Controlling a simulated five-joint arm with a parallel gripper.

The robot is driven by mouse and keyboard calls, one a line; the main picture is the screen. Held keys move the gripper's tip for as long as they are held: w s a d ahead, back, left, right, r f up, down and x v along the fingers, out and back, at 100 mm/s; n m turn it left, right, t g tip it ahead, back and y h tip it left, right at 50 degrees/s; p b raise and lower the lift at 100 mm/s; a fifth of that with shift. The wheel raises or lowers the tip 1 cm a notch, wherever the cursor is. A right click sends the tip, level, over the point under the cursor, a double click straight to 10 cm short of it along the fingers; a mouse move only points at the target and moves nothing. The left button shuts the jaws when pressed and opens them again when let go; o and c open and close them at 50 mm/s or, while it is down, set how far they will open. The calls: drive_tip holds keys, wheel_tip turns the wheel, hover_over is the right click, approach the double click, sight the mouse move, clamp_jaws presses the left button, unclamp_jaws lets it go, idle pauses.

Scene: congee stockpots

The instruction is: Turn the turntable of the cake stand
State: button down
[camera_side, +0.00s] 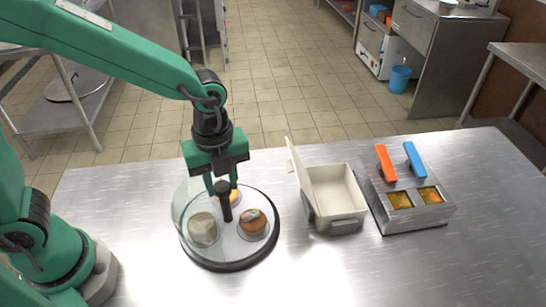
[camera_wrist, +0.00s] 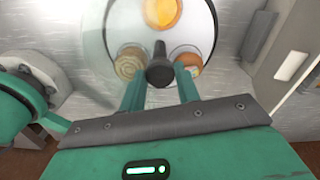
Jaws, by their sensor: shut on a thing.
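The cake stand's round turntable (camera_side: 231,248) lies on the steel table, with a pale top and a dark rim. A clear curved cover (camera_side: 182,205) shows along its left side. On it sit a pale cake (camera_side: 203,228), a brown cake (camera_side: 252,222) and a yellow-orange one (camera_side: 235,196), partly hidden by my gripper. A black upright handle (camera_side: 227,212) stands near the middle; it also shows in the wrist view (camera_wrist: 159,70). My gripper (camera_side: 222,186) points down from above, with its green fingers shut on the handle, one on each side.
An open cream box (camera_side: 335,195) with a raised lid stands right of the turntable. Beyond it is a metal unit (camera_side: 410,212) with an orange handle (camera_side: 385,160) and a blue handle (camera_side: 414,158). The table's front right area is clear.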

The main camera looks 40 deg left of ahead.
drive_tip(key=c, duration=1)
unclamp_jaws()
drive_tip(key=shift+r, duration=3.9)
